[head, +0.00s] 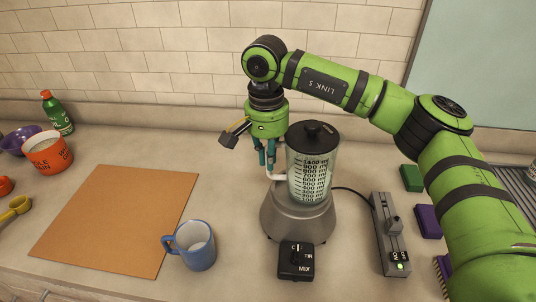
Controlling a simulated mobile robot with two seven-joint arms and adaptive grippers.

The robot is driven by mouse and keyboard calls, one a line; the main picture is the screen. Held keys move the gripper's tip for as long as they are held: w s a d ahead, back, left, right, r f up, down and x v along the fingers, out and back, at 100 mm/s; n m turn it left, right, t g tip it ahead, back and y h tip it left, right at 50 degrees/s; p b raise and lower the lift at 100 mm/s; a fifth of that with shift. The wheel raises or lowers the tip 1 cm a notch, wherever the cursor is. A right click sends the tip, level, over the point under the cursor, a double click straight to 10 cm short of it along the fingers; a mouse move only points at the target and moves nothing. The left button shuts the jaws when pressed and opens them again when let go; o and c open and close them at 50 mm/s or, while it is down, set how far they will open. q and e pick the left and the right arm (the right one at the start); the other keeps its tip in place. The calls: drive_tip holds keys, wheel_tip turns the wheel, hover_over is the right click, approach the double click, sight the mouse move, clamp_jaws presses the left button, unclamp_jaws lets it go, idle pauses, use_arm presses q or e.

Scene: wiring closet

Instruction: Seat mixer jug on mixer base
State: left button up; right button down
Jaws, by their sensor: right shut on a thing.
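The mixer jug (312,172) is clear with black measuring marks and a black lid. It stands upright at the silver mixer base (285,218), right of the picture's middle. Its lower end meets the top of the base in this view; I cannot tell whether it is fully down in it. My right gripper (267,160) points down at the jug's left side and is shut on the jug's pale handle (276,177). The fingertips partly hide the handle. My left gripper is not in view.
A black control box (296,260) sits in front of the base. A blue mug (195,245) and a brown board (120,220) lie left. A grey power strip (390,235) and green and purple blocks (411,178) are right. A tiled wall (150,50) stands behind.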

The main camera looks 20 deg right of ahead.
drive_tip(key=shift+f, duration=0.35)
idle(0.3)
drive_tip(key=c, duration=1.2)
unclamp_jaws()
drive_tip(key=shift+d, duration=0.1)
drive_tip(key=shift+w+r, duration=0.1)
drive_tip(key=shift+r, duration=3.9)
